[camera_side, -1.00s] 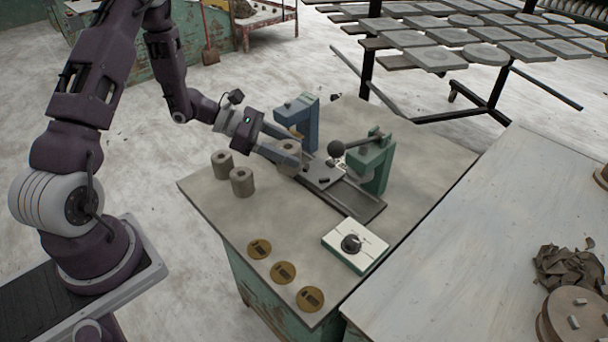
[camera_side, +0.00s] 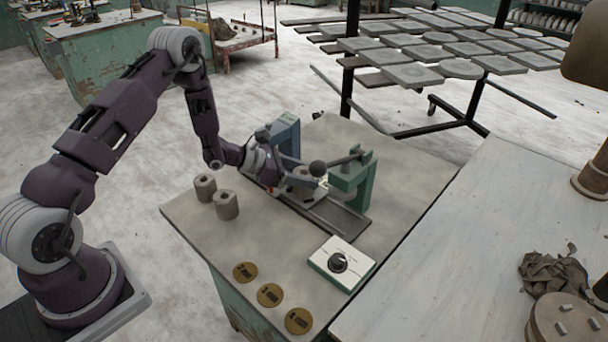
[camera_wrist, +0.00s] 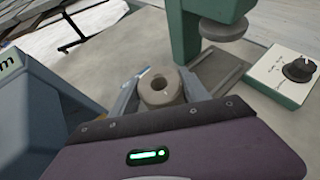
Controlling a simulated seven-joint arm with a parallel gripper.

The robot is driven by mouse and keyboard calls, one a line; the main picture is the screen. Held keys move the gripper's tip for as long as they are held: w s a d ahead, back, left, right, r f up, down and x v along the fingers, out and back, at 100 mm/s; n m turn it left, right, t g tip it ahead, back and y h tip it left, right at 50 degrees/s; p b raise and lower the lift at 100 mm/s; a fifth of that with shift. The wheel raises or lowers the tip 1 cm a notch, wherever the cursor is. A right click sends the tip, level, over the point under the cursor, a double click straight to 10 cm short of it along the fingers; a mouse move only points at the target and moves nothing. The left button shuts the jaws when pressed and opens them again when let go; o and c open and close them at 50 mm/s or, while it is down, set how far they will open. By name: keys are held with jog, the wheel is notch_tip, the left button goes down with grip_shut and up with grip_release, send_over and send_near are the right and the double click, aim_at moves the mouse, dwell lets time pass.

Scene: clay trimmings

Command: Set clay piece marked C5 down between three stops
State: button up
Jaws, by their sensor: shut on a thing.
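My gripper (camera_side: 302,179) is shut on a grey clay piece (camera_wrist: 161,89), a short cylinder with a hole in its top. In the wrist view the piece sits upright between the two fingers; no C5 mark is legible. In the side view the gripper is over the light metal plate (camera_side: 314,197) on the rail, between the blue block and the green press. I cannot tell whether the piece touches the plate. The stops are largely hidden by the gripper.
A blue upright block (camera_side: 286,137) stands behind the gripper, and a green press (camera_side: 359,184) with a ball-ended lever stands right. Two clay cylinders (camera_side: 226,205) stand left. A white dial box (camera_side: 341,262) and three brass discs (camera_side: 270,295) lie in front.

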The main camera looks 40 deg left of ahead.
jog(key=shift+f, duration=0.1)
jog(key=o, duration=1.4)
jog(key=shift+c, duration=0.2)
